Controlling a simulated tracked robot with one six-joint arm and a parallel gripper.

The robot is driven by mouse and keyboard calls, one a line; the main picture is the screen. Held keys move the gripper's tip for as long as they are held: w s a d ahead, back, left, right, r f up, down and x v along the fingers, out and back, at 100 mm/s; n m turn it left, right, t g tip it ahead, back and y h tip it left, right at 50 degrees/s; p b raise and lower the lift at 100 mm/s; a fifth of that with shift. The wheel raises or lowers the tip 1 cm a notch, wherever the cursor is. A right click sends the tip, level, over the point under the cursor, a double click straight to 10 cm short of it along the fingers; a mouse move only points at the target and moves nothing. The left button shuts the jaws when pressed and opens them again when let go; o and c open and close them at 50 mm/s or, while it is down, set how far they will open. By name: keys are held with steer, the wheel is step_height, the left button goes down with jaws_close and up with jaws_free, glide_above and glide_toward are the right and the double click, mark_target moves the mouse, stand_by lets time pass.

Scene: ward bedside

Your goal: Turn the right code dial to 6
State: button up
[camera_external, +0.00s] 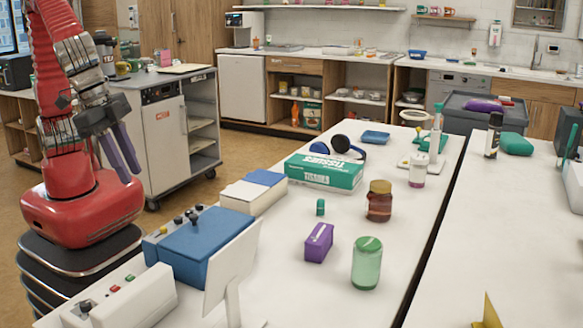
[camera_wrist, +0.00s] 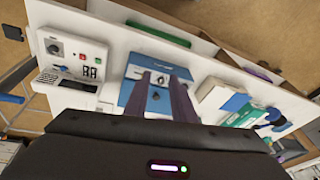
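A blue box (camera_external: 205,245) stands at the near left edge of the white table, with several small dark dials (camera_external: 178,220) on its pale front panel. In the wrist view, the blue box (camera_wrist: 150,52) lies beyond my fingers and a dark dial (camera_wrist: 157,95) shows between them. The digits and the dials' settings are too small to read, and the fingers partly cover the panel. My gripper (camera_external: 131,176) hangs left of and above the box, apart from it. Its two purple fingers also show in the wrist view (camera_wrist: 160,76), spread with nothing between them.
A white panel box (camera_external: 125,295) with red and green buttons stands in front of the blue box. A white upright board (camera_external: 232,268) stands right of it. A white-and-blue box (camera_external: 252,192) and a tissue box (camera_external: 325,172) lie beyond.

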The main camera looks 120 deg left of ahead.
steer(key=s+a+r+m+t+h, duration=0.1)
steer(key=s+a+m, duration=0.3)
steer(key=s, duration=0.7)
steer(key=shift+a+r+h, duration=0.65)
steer(key=shift+a+h, duration=0.05)
steer(key=shift+a, duration=0.05)
steer(key=s+a+r+t, duration=0.1)
steer(key=a, duration=0.1)
steer(key=s+a+r+n+t, duration=0.1)
steer(key=s, duration=0.1)
steer(key=shift+a+r, duration=0.4)
steer(key=shift+c, duration=0.3)
